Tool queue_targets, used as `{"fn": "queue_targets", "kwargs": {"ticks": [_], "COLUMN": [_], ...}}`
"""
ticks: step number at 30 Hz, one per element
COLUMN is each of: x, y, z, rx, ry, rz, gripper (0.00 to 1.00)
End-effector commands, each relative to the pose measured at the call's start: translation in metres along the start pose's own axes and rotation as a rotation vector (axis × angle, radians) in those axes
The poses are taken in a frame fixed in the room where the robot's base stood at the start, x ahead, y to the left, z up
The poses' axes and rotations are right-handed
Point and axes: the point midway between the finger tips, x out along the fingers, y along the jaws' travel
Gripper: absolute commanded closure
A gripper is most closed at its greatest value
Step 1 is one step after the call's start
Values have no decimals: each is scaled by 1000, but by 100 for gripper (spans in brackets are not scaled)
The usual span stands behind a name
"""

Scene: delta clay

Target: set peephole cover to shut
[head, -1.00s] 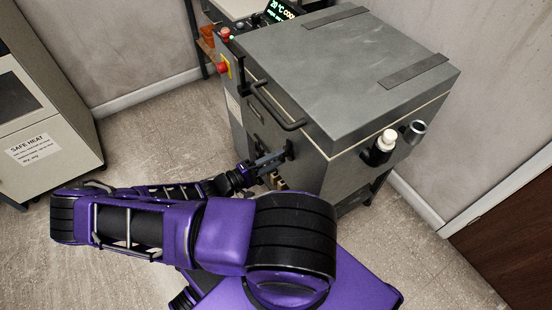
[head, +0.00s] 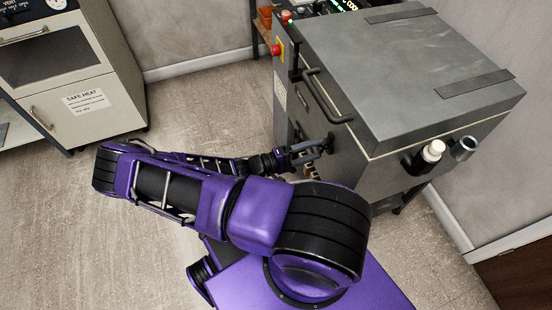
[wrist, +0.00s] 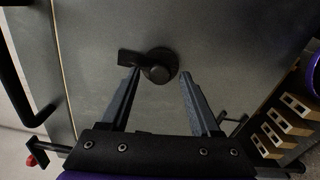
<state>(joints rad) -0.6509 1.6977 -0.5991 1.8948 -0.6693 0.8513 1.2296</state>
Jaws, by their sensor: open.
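The peephole cover (wrist: 158,66) is a dark round pivot with a flat tab to its left, on the grey front of the kiln (head: 385,75). In the wrist view it lies just beyond my fingertips. My gripper (wrist: 160,73) is open and empty, one finger on each side of the cover's lower part. Whether a finger touches it I cannot tell. In the head view my gripper (head: 322,146) is at the kiln's front, below the lid handle, and the cover there is small and partly hidden by the fingers.
A black bar handle (head: 325,98) sticks out above my gripper. A red button (head: 275,50) is on the kiln's left. Wooden slotted blocks (wrist: 285,125) stand low right. A cabinet (head: 80,100) stands left across open floor.

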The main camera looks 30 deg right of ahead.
Motion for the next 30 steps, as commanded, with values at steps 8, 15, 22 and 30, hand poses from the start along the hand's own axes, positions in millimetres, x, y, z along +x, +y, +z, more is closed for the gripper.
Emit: {"fn": "queue_targets", "kwargs": {"ticks": [8, 15, 22, 30], "x": [-58, -117, -155, -169], "y": [0, 0, 0, 0], "z": [-1, -1, -1, 0], "rx": [1, 2, 2, 0], "ry": [5, 5, 4, 1], "rz": [-5, -5, -3, -1], "gripper": [36, 36, 36, 36]}}
